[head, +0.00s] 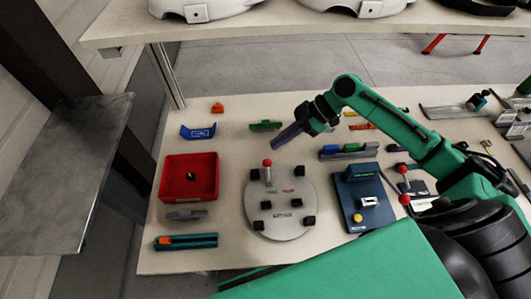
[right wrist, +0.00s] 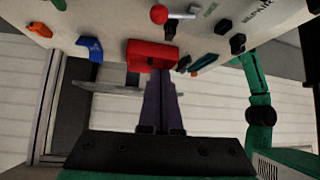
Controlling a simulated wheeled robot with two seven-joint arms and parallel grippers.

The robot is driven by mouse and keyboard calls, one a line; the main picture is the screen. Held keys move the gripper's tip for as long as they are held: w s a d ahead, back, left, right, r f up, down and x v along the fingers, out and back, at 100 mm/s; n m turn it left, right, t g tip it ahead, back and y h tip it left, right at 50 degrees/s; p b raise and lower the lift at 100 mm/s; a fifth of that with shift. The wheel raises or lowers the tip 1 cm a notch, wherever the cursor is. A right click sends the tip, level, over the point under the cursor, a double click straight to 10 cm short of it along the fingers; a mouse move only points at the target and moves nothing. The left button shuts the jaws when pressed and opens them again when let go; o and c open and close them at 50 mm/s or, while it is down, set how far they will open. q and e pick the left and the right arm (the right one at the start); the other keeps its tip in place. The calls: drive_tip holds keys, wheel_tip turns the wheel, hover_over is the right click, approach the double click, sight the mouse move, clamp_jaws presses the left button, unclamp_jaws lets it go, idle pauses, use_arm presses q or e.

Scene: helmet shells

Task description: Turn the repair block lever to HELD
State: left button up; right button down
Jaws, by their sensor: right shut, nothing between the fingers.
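The round grey plate (head: 285,225) lies on the table with several black blocks on it. Near its far edge stands a lever with a red ball knob (head: 267,163). Small green and red labels sit on the plate below the lever, too small to read surely. My right gripper (head: 275,145) is shut and empty, its purple fingers pointing down-left, in the air just beyond the knob and apart from it. The right wrist view also shows the red knob (right wrist: 159,14) at the top and the shut fingers (right wrist: 161,78). My left gripper is not in view.
A red tray (head: 167,178) stands left of the plate, with a teal and orange tool (head: 205,241) nearer me. A blue fixture (head: 347,205) stands close on the right. Another red-knobbed lever (head: 403,170) is farther right, by my arm. A shelf with white shells (head: 200,10) overhangs the back.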

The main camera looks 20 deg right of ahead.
sight(265, 161)
drive_tip(key=x, duration=0.2)
drive_tip(key=p+x, duration=0.1)
drive_tip(key=w+x, duration=0.1)
drive_tip(key=x, duration=0.1)
drive_tip(key=shift+a+f+p, duration=0.2)
drive_tip(key=shift+p, duration=0.15)
drive_tip(key=p+x, duration=0.1)
drive_tip(key=x, duration=0.2)
drive_tip(key=shift+s+a+f, duration=0.15)
drive_tip(key=shift+a, duration=0.2)
drive_tip(key=d+f, duration=0.1)
drive_tip(key=d+f+p, duration=0.1)
drive_tip(key=shift+d+f, duration=0.2)
drive_tip(key=shift+d, duration=0.05)
drive_tip(key=shift+s+d+f+p, duration=0.1)
drive_tip(key=shift+d+f+p, duration=0.1)
drive_tip(key=shift+d+p, duration=0.15)
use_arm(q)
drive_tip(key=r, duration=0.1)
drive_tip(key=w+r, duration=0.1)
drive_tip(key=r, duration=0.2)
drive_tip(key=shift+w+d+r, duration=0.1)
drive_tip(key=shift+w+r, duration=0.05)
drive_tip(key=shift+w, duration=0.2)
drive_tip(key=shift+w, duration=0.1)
